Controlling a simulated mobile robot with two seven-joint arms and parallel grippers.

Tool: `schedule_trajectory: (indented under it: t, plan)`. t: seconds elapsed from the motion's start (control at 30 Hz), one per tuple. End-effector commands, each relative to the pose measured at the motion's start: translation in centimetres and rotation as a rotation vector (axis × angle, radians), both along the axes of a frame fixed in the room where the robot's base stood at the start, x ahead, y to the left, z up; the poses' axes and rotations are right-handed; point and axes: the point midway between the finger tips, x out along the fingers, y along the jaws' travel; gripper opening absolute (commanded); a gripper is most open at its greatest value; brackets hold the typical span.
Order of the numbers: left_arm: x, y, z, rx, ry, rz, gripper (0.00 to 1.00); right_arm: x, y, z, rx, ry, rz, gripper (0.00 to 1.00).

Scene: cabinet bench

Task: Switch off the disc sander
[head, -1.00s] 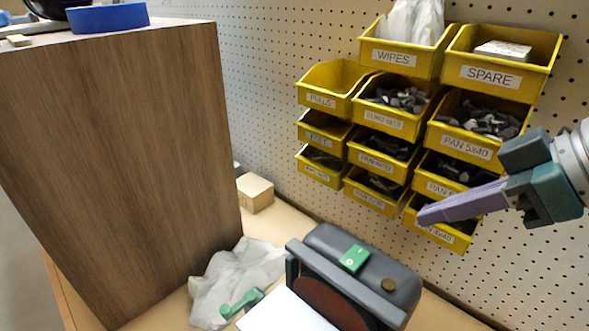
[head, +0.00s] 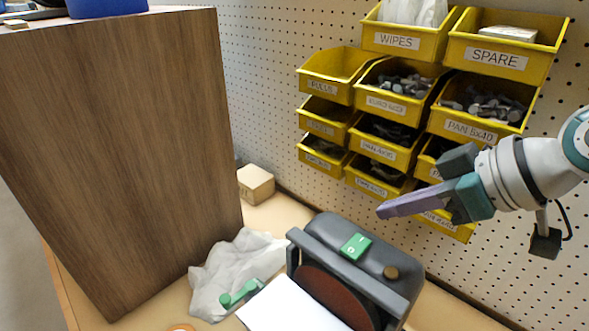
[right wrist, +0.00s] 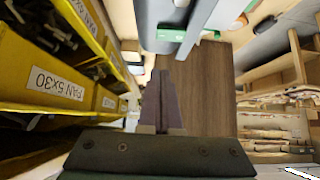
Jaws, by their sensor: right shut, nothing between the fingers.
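The disc sander (head: 345,226) stands on the bench at lower centre in the head view, with a dark grey housing and a reddish-brown disc (head: 325,296) facing front. A green switch plate (head: 355,247) with small white marks sits on top of the housing. My right gripper (head: 384,211) is shut and empty, above and to the right of the switch, apart from the sander. Its purple fingers (right wrist: 163,90) lie together in the right wrist view. My left gripper is not seen.
Yellow bins (head: 397,41) of fasteners hang on the pegboard behind my right gripper, very close to it. A tall wooden cabinet (head: 120,150) stands left. A crumpled pale cloth (head: 235,265), a green-handled item (head: 238,294) and a wooden block (head: 256,184) lie on the bench.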

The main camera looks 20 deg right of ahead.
Motion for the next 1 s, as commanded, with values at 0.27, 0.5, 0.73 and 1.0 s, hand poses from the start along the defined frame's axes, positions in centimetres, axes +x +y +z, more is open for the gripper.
schedule_trajectory:
  t: [0.27, 0.5, 0.73, 1.0]
  plan:
    - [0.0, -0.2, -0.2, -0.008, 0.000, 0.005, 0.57, 2.1, 0.9, -4.3, 0.003, 0.004, -0.001, 0.00]
    - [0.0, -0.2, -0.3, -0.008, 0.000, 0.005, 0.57, 2.1, 0.9, -6.2, 0.000, 0.000, 0.000, 0.00]
    - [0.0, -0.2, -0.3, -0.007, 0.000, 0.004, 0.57, 2.1, 0.8, -6.3, -0.001, -0.001, 0.000, 0.00]
    - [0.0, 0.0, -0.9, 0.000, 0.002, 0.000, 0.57, 2.1, 0.7, -6.9, -0.003, 0.000, 0.001, 0.00]
